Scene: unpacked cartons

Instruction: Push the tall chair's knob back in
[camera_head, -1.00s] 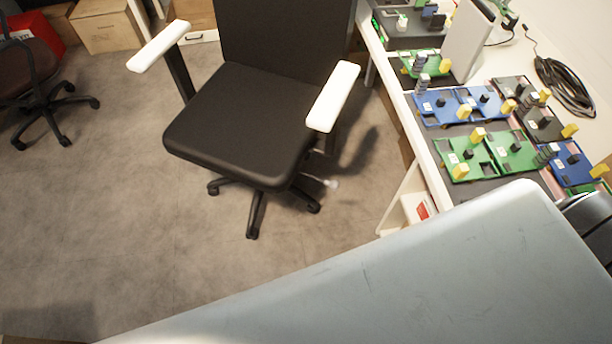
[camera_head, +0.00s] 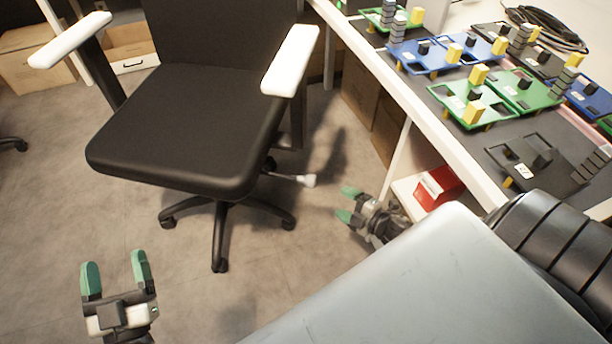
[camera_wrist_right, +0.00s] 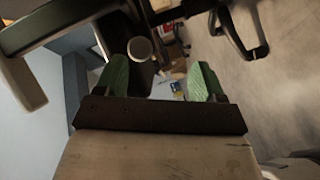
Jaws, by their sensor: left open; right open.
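The tall black office chair (camera_head: 185,120) with white armrests stands in front of me in the head view. Its knob (camera_head: 308,181), a pale cap on a thin rod, sticks out to the right from under the seat. My right gripper (camera_head: 346,205) is open and empty, a short way right of and below the knob in the picture, apart from it. In the right wrist view a round pale end, seemingly the knob (camera_wrist_right: 140,49), shows ahead of the open green fingers (camera_wrist_right: 158,80). My left gripper (camera_head: 115,275) is open and empty over the floor, left of the chair base.
A white workbench (camera_head: 385,75) with blue and green fixtures (camera_head: 470,100) runs along the right. A red and white box (camera_head: 438,187) sits on its lower shelf. Cartons (camera_head: 35,65) stand at the back left. Grey floor (camera_head: 50,200) is clear at the left.

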